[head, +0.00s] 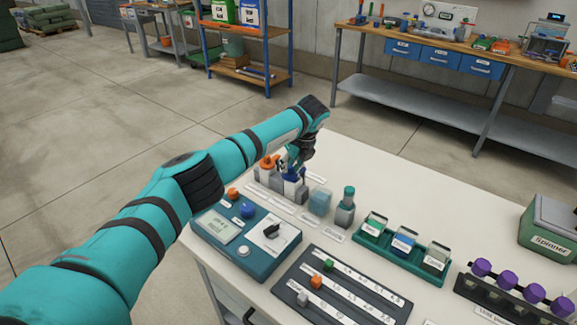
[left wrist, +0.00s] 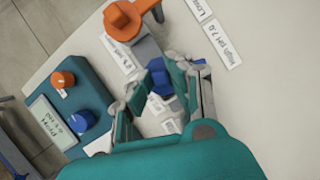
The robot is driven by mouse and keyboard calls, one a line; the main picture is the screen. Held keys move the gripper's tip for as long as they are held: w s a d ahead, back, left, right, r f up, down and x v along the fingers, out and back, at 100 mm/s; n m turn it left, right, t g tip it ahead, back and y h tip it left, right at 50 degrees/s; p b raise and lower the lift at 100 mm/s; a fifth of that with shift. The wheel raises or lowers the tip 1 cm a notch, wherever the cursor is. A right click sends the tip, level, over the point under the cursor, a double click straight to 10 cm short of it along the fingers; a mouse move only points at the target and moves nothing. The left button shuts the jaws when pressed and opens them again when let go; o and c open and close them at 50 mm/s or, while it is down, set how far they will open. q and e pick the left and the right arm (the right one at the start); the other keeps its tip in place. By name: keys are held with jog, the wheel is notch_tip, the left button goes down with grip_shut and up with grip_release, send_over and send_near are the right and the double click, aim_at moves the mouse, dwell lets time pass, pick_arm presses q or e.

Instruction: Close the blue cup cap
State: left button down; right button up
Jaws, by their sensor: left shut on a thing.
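The blue cup cap (head: 292,174) shows under my left gripper (head: 292,163) in the head view, above a grey and white cup body partly hidden by the fingers. In the left wrist view the blue cap (left wrist: 159,80) sits between the two fingers of my left gripper (left wrist: 163,75), which is shut on it. Whether the cap lies flat on its cup or stands tilted cannot be told. A similar cup with an orange cap (head: 267,162) stands just to its left; the orange cap also shows in the wrist view (left wrist: 124,20). My right gripper is not in view.
A teal control box (head: 246,232) with orange and blue knobs stands in front. Flat labels lie around the cups. A dark slider panel (head: 340,290) lies nearer.

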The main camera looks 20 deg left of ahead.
pick_arm(q)
jog(key=shift+s+d+n+g+y+b, duration=0.15)
jog(key=shift+d+n+g+y+b, duration=0.25)
jog(key=shift+n+b, duration=0.55)
jog(key=shift+s+d+n+g, duration=0.1)
jog(key=shift+d+n+g, duration=0.2)
jog(key=shift+n, duration=0.65)
jog(key=shift+b, duration=0.3)
jog(key=c, duration=1.2)
grip_release()
jog(key=shift+d, duration=0.1)
jog(key=shift+c, duration=0.2)
jog(key=v, duration=1.2)
